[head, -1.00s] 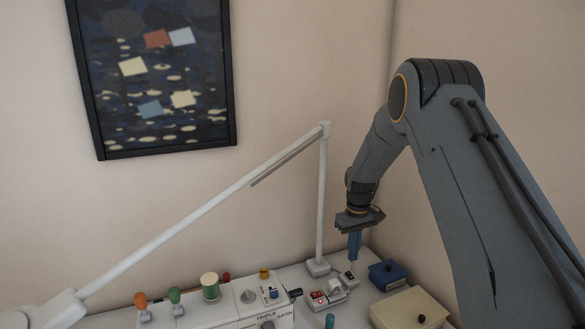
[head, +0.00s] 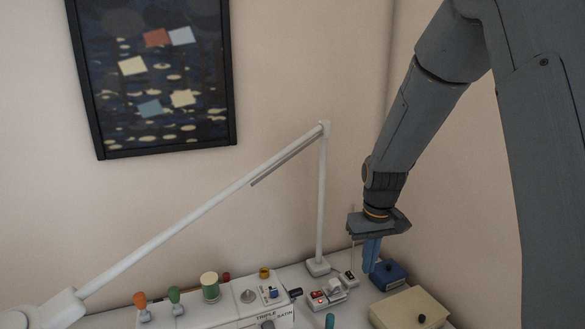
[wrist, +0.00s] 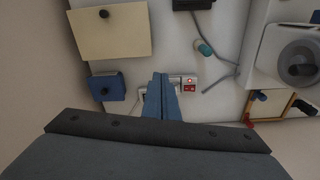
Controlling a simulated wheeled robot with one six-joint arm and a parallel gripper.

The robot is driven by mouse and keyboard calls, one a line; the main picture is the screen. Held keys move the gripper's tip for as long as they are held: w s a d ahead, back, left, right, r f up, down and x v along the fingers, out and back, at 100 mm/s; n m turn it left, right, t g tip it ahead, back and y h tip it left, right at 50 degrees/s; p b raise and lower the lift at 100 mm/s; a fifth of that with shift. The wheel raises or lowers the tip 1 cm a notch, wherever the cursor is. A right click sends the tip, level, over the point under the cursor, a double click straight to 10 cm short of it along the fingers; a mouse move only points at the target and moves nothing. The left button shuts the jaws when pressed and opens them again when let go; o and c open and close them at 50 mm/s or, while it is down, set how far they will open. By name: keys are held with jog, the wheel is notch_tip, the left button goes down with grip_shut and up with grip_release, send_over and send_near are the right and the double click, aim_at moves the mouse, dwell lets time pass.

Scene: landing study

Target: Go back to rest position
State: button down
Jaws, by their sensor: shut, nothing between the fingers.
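My gripper (head: 371,256) hangs fingers down at the right of the head view, above the back right of the desk. Its two blue fingers are together with nothing between them. In the wrist view the shut fingers (wrist: 160,80) point at the white desk, over the area beside a small white block with red switches (wrist: 189,84). In the head view the fingertips are just left of a blue box (head: 388,274) and partly in front of it.
A cream box with a dark knob (head: 410,310) stands at the desk's front right. Switch blocks (head: 328,293) and a white machine (head: 250,300) with several spools stand left. Walls close in behind and right.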

jog(key=s+r+m, duration=0.2)
jog(key=s, duration=1.6)
jog(key=shift+t, duration=0.3)
jog(key=shift+s, duration=0.1)
